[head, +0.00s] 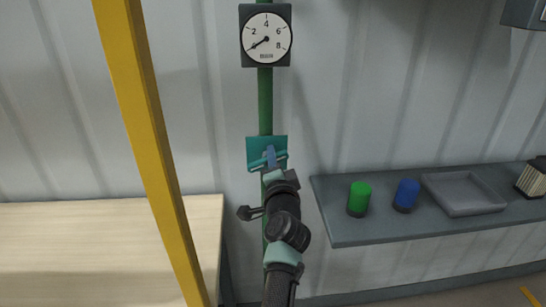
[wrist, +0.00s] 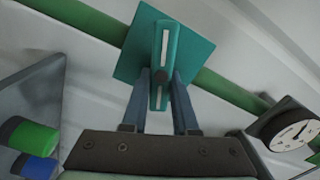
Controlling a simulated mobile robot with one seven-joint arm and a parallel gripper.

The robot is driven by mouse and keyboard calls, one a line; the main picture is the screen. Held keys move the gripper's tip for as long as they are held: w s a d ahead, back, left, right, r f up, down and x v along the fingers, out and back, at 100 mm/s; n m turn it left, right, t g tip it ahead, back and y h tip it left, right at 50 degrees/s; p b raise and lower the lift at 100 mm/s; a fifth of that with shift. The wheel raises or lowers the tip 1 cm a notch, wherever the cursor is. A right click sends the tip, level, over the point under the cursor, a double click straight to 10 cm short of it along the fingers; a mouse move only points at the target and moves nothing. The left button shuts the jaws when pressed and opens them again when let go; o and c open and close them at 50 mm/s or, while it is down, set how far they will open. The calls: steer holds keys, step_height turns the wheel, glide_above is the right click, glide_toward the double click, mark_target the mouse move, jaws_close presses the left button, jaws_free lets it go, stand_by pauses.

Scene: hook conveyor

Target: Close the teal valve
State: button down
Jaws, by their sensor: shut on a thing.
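The teal valve has a square teal plate (head: 280,143) on a vertical green pipe (head: 265,95) at the wall. In the wrist view the plate (wrist: 195,50) carries a teal bar handle (wrist: 165,38) with a white stripe and a dark hub. The handle lies roughly across the pipe. My gripper (head: 270,157) is at the valve, with its fingers on either side of the handle, shut on it. In the wrist view my gripper (wrist: 161,84) hides little of the handle.
A gauge (head: 266,36) above the valve has its needle at the low end. A yellow post (head: 150,130) and wooden table (head: 80,245) stand left. A grey shelf (head: 350,230) at right holds a green cylinder (head: 359,196), a blue cylinder (head: 406,193) and a tray (head: 465,209).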

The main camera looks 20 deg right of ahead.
steer(key=shift+f+m+p, duration=0.15)
steer(key=shift+m, duration=0.95)
steer(key=shift+f+m+p, duration=0.15)
steer(key=shift+m, duration=0.95)
steer(key=c, duration=0.7)
jaws_free()
steer(key=p+v, duration=0.1)
steer(key=v, duration=1.2)
steer(key=shift+d+p, duration=0.1)
steer(key=shift+p, duration=0.3)
